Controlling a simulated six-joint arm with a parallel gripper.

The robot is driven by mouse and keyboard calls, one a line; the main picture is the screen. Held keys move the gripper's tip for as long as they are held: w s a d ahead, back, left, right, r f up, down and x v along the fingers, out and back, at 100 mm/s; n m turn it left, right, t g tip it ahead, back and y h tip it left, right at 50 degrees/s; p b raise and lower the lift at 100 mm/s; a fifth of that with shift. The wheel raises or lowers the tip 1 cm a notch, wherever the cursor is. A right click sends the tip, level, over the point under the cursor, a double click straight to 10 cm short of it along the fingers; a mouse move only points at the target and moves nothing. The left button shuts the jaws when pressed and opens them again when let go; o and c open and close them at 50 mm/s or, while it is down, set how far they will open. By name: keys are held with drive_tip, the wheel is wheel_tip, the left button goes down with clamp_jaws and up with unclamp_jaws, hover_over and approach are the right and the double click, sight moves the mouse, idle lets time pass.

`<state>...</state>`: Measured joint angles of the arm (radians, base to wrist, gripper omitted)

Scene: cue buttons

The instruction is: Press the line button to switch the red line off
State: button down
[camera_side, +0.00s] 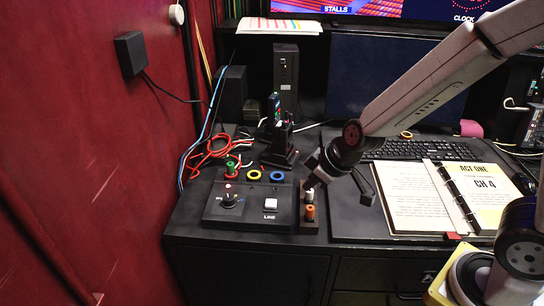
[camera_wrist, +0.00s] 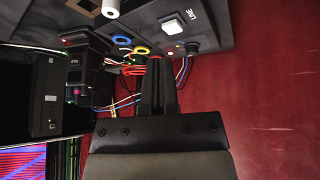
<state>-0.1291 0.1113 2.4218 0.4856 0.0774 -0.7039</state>
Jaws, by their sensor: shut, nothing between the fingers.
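The cue box (camera_side: 250,216) is a dark box on the desk left of centre. Its LINE button (camera_side: 270,204) is a pale square near the box's front right corner, labelled LINE. The same button shows at the top of the wrist view (camera_wrist: 173,27). A small red light (camera_side: 228,186) shows near the box's back left, behind a black knob (camera_side: 229,200). My gripper (camera_side: 314,173) is shut and empty, to the right of the box and above the desk, apart from the button. In the wrist view its dark fingers (camera_wrist: 158,66) point up the picture, below the box.
A small stand with white and orange pegs (camera_side: 309,212) stands right beside the box, under my gripper. Yellow and blue rings (camera_side: 265,175) lie at the box's back edge. An open binder (camera_side: 430,198) and a keyboard (camera_side: 425,149) are to the right. A red wall (camera_side: 90,150) is left.

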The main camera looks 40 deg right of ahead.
sight(269, 199)
drive_tip(key=w+a+r+n+t+h, duration=0.1)
drive_tip(key=w+a+r+n+t, duration=0.1)
drive_tip(key=w, duration=0.6)
drive_tip(key=shift+a+r+n+t+h, duration=0.15)
drive_tip(key=shift+a+n+t+h, duration=0.15)
drive_tip(key=shift+a+n+t, duration=0.5)
drive_tip(key=shift+a+n, duration=0.1)
drive_tip(key=shift+n, duration=0.2)
drive_tip(key=shift+f, duration=4.4)
drive_tip(key=shift+f, duration=0.9)
drive_tip(key=shift+r, duration=0.9)
